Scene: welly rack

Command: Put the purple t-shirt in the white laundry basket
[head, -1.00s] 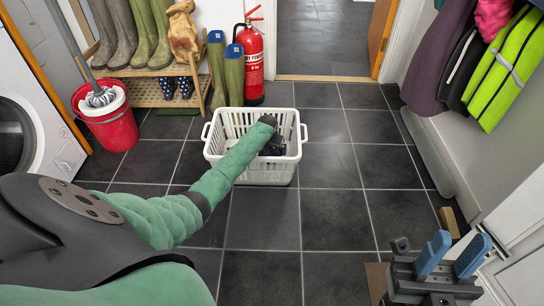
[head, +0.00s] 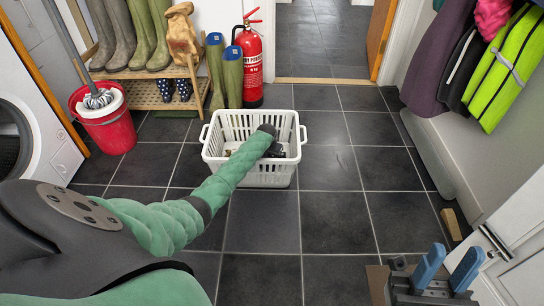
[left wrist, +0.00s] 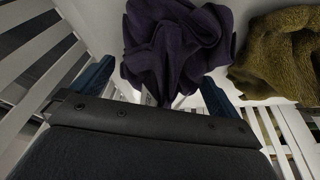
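The white laundry basket (head: 265,180) stands on the floor tiles, and its slatted walls also show in the left wrist view (left wrist: 30,48). My left gripper (left wrist: 158,74) is down inside the basket, with its two blue fingers wide apart. The purple t-shirt (left wrist: 178,40) lies crumpled in the basket, just beyond and between the fingertips; I see no finger closed on it. My right gripper (head: 449,268) is at the lower right, open and empty, far from the basket.
An olive cloth (left wrist: 280,55) lies in the basket beside the t-shirt. A red bucket with a mop (head: 106,122), boots (head: 232,75) and a red fire extinguisher (head: 253,65) stand behind the basket. Coats (head: 480,60) hang at the right. The floor right of the basket is clear.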

